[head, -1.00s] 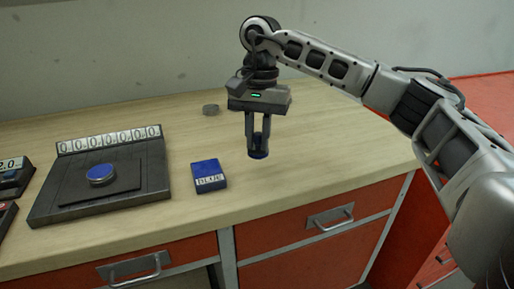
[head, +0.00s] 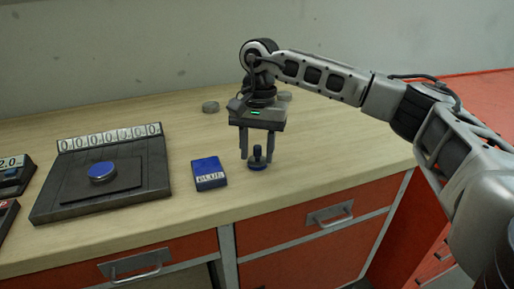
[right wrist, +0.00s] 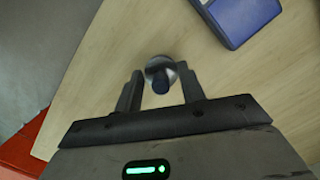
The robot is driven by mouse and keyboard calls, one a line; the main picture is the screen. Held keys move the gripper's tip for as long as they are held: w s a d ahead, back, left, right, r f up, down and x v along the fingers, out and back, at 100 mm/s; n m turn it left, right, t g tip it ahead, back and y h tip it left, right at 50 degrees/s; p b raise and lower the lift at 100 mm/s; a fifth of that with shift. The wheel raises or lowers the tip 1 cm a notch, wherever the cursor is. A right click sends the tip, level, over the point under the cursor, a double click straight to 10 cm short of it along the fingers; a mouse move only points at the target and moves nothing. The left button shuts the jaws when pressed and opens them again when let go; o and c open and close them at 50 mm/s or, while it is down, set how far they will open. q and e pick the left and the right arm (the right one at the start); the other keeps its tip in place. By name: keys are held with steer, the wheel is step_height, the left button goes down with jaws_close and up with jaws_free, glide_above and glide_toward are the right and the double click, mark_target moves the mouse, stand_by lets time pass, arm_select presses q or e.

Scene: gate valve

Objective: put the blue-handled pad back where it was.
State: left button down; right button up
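The blue-handled pad (head: 257,161) stands upright on the bench, right of the blue block with a label reading BLUE (head: 208,174). My right gripper (head: 257,157) is open, pointing down, with one finger on each side of the knob. In the right wrist view the pad (right wrist: 160,72) sits between the spread fingers (right wrist: 159,88), with gaps on both sides. My left gripper is not in view.
A dark device with a row of zeros (head: 140,188) and a blue round disc (head: 102,172) stands to the left. The bench's front edge is close, above red drawers (head: 310,225). Bare wood lies right of the pad.

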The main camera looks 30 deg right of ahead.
steer(key=shift+r, duration=0.1)
steer(key=shift+r, duration=0.25)
step_height(320, 180, up, 12)
steer(key=w+d, duration=0.1)
steer(key=shift+f, duration=0.2)
stand_by(0.3)
